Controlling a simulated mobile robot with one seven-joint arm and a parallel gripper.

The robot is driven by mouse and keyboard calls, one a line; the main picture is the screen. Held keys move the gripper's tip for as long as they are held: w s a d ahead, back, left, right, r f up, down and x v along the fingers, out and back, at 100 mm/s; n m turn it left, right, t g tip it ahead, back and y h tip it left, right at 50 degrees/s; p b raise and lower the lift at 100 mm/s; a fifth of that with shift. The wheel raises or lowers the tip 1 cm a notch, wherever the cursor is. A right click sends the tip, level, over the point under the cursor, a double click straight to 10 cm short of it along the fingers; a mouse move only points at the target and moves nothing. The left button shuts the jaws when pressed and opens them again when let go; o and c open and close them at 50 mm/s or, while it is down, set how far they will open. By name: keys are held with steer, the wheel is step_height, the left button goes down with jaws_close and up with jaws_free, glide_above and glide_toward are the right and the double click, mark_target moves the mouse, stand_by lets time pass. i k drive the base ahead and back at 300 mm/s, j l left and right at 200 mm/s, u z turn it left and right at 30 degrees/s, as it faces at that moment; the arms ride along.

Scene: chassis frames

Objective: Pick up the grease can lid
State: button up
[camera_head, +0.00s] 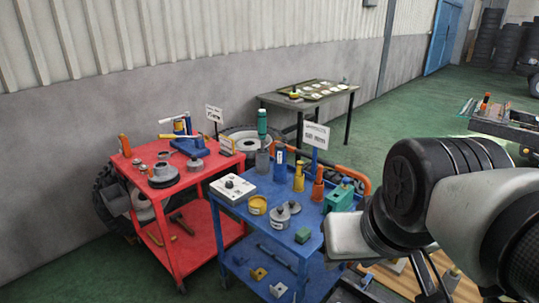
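No part is plainly marked as the grease can lid. On the blue cart (232,208), a grey round can with a knobbed top (280,216) stands near the front edge. A small grey round piece (293,207), possibly a loose lid, is beside it on the right. A yellow tin (257,206) stands to its left. My arm enters from the right, and a pale block at its end (345,236), perhaps my gripper, overlaps the cart's right edge in the picture. No fingers can be made out, and nothing is seen held.
Bottles, a white box (233,188), a green block (303,236), a teal box (338,199) and a sign (315,136) crowd the blue cart. A red cart (203,177) stands to its left. A table (310,95) stands behind. Green floor is open at the back right.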

mark_target(294, 207)
steer(key=i+j+z, duration=0.1)
steer(key=j, duration=0.3)
steer(key=i+j+z, duration=0.1)
steer(key=j, duration=0.35)
steer(key=i+j+z, duration=0.35)
steer(key=j, duration=0.3)
steer(key=i+j+z, duration=0.15)
steer(key=j, duration=0.2)
steer(key=i+j+z, duration=0.45)
steer(key=i, duration=0.2)
